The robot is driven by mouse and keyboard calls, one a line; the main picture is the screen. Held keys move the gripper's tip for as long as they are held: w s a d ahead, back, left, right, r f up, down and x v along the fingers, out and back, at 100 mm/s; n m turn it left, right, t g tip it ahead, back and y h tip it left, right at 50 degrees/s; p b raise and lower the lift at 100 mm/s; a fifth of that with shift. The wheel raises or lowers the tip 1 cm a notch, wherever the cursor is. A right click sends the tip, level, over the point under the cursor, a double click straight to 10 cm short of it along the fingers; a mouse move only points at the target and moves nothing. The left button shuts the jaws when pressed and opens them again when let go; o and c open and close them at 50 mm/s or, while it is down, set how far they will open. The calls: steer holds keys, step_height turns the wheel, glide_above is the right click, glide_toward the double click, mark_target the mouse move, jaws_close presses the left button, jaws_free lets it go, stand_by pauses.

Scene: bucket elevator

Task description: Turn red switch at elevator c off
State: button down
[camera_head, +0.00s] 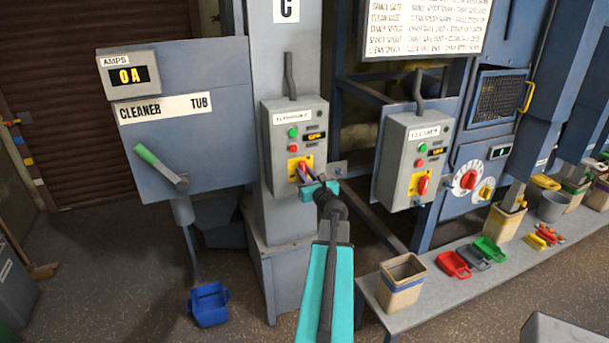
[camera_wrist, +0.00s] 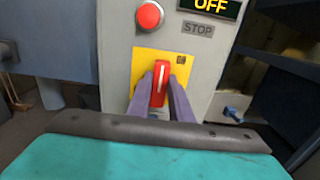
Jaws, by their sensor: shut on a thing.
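The elevator C control box (camera_head: 271,165) is grey, below a panel marked "C". Its red switch (camera_wrist: 160,84) sits on a yellow plate (camera_wrist: 181,62). In the wrist view the switch handle is roughly upright, with a white line. My gripper (camera_wrist: 161,80) has its two purple fingers on either side of the handle, shut on it. In the head view my gripper (camera_head: 303,172) reaches the yellow plate (camera_head: 292,163) and mostly hides the switch. The display (camera_wrist: 212,8) above reads "OFF". A red stop button (camera_wrist: 149,16) is beside it.
A similar control box (camera_head: 398,160) with a red switch (camera_head: 423,185) stands to the right. A grey panel (camera_head: 190,85) with a green-handled lever (camera_head: 160,165) is to the left. A low bench (camera_head: 440,298) holds bins and scoops. A blue bucket (camera_head: 208,305) stands on the floor.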

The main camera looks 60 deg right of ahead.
steer(key=shift+w+n+b, duration=0.15)
steer(key=shift+n+b, duration=0.25)
steer(key=shift+b, duration=0.3)
steer(key=n+b, duration=0.3)
steer(key=b, duration=0.2)
steer(key=shift+w+f, duration=0.1)
steer(key=n+b, duration=0.7)
steer(key=b, duration=0.2)
steer(key=n+b, duration=0.7)
steer(key=b, duration=0.3)
steer(key=shift+w+a+f, duration=0.1)
steer(key=shift+a+f, duration=0.1)
steer(key=shift+r, duration=0.1)
steer(key=c, duration=1.6)
jaws_free()
steer(key=shift+a, duration=0.1)
